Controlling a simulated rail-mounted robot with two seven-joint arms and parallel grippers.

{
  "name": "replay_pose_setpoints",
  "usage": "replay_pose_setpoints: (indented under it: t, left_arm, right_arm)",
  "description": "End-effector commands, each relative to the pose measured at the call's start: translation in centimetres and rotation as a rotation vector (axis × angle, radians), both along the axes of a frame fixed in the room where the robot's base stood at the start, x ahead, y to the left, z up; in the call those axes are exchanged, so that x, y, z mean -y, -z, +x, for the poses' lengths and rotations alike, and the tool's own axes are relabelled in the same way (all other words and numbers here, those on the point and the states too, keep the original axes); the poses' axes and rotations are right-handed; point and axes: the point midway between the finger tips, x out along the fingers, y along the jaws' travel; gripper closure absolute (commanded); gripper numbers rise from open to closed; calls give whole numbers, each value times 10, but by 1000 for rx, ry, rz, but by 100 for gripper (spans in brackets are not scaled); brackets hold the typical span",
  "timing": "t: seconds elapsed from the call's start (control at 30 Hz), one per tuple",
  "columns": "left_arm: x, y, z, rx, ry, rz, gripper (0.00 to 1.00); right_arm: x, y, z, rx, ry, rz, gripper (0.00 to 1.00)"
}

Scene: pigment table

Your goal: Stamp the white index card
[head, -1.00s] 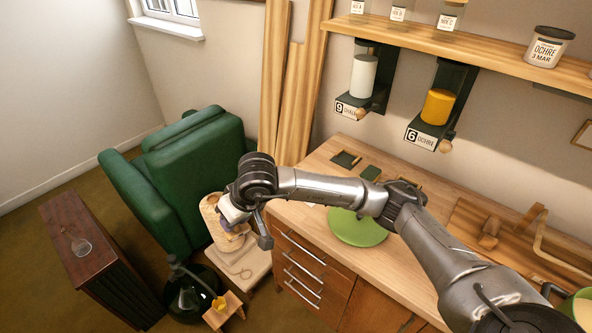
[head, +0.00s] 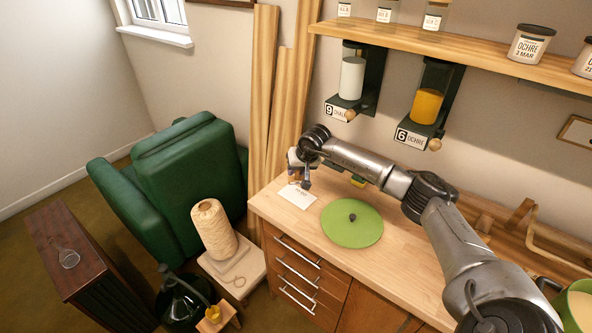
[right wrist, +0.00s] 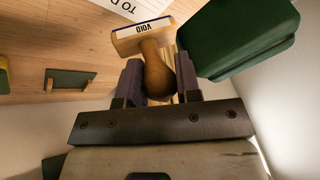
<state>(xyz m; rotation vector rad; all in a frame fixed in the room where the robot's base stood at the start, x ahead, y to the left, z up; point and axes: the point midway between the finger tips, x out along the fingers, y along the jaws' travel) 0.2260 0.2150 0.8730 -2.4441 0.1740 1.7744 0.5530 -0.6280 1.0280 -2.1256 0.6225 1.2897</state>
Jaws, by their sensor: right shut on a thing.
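The white index card (head: 297,196) lies flat near the left end of the wooden table, with small print on it. My right gripper (head: 302,181) is at the card's far edge in the head view. In the right wrist view, my right gripper (right wrist: 158,84) is shut on the wooden handle of a stamp (right wrist: 154,68). The stamp's base carries a label reading VOID. Part of the card (right wrist: 138,8) shows just beyond the base, with black letters. I cannot tell whether the stamp touches the table. My left gripper is not in view.
A green disc with a dark knob (head: 350,228) lies right of the card. A small yellow-and-green item (head: 358,181) is partly behind my arm. A dark green pad (right wrist: 68,80) shows in the wrist view. The green armchair (head: 190,185) and twine cone (head: 214,229) stand left.

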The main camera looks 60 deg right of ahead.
Motion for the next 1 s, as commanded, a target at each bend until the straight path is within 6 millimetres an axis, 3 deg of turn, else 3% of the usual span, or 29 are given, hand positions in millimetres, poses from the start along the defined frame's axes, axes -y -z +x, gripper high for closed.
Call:
replay_pose_setpoints:
  t: [0.7, 1.0]
  left_arm:
    - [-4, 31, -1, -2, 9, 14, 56]
    - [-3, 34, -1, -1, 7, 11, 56]
  right_arm:
    - [0, 52, 0, -1, 1, 1, 84]
    - [0, 59, 0, 0, 0, 0, 84]
